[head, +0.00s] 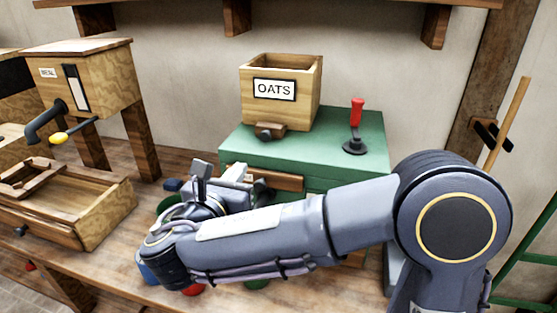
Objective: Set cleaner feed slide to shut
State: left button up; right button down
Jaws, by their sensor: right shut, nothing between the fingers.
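The cleaner is a green box (345,175) with a wooden hopper (305,90) labelled OATS on top. A small brown wooden block with a dark round end (268,132) sits at the hopper's front foot; it looks like the feed slide. How far in it sits is hard to tell. My right arm crosses in front of the green box. Its gripper (220,178) is shut and empty, low and left of the block, by the box's front left, apart from the block. My left gripper is out of view.
A red-handled lever (356,120) stands on the green top, right of the hopper. A wooden bin labelled MEAL (100,85) with a yellow-tipped lever (70,135) is at left, above a wooden tray (105,215). My forearm hides the green box's lower front.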

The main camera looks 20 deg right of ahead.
aim_at(265, 134)
jog(key=p+x, duration=0.2)
jog(key=x, duration=1.1)
jog(key=shift+w+d, duration=0.25)
jog(key=shift+w, duration=0.1)
jog(key=x, duration=0.2)
jog(key=shift+w+d+r, duration=0.15)
jog(key=shift+w+d, duration=0.1)
jog(key=shift+w, duration=0.05)
jog(key=shift+d+r, duration=0.1)
